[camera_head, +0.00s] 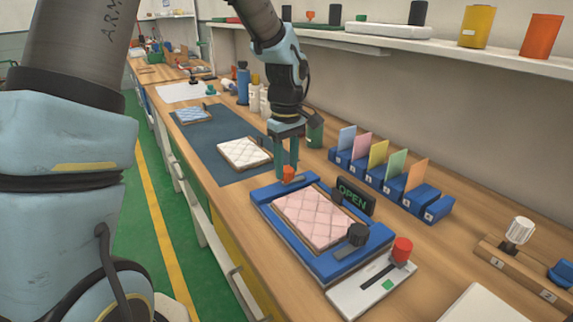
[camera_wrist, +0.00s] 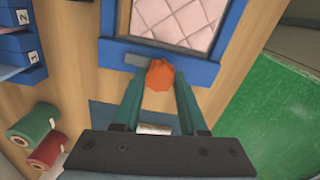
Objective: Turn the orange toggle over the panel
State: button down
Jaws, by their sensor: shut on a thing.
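The orange toggle (camera_head: 289,174) stands at the far end of the blue frame (camera_head: 262,200), which holds a pink quilted panel (camera_head: 312,216). In the wrist view the toggle (camera_wrist: 159,77) is between the two green fingers, beside a grey plate (camera_wrist: 140,62) on the frame's edge. My gripper (camera_head: 287,170) points down from above and is shut on the toggle. The pink panel's corner (camera_wrist: 180,20) shows just beyond the toggle. A black knob (camera_head: 357,235) stands at the near end of the frame. Whether the toggle lies over the panel's edge is hard to tell.
An OPEN sign (camera_head: 354,196) stands right beside the frame. A slider box with a red knob (camera_head: 402,250) is at the near right. Blue numbered holders (camera_head: 392,187) with coloured cards stand behind. A blue mat (camera_head: 215,135) with quilted pads lies to the left.

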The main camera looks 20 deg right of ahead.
aim_at(287, 169)
jog(key=m, duration=0.4)
jog(key=shift+r+p, duration=0.1)
jog(key=shift+p, duration=0.3)
jog(key=m+p, duration=0.1)
jog(key=m, duration=0.3)
jog(key=shift+m, duration=0.3)
jog(key=m+p, duration=0.1)
jog(key=m, duration=0.3)
jog(key=shift+m+p, duration=0.8)
jog(key=shift+m, duration=1.6)
jog(key=shift+c, duration=2.2)
grip_release()
notch_tip(287, 169, up, 11)
jog(key=b, duration=0.2)
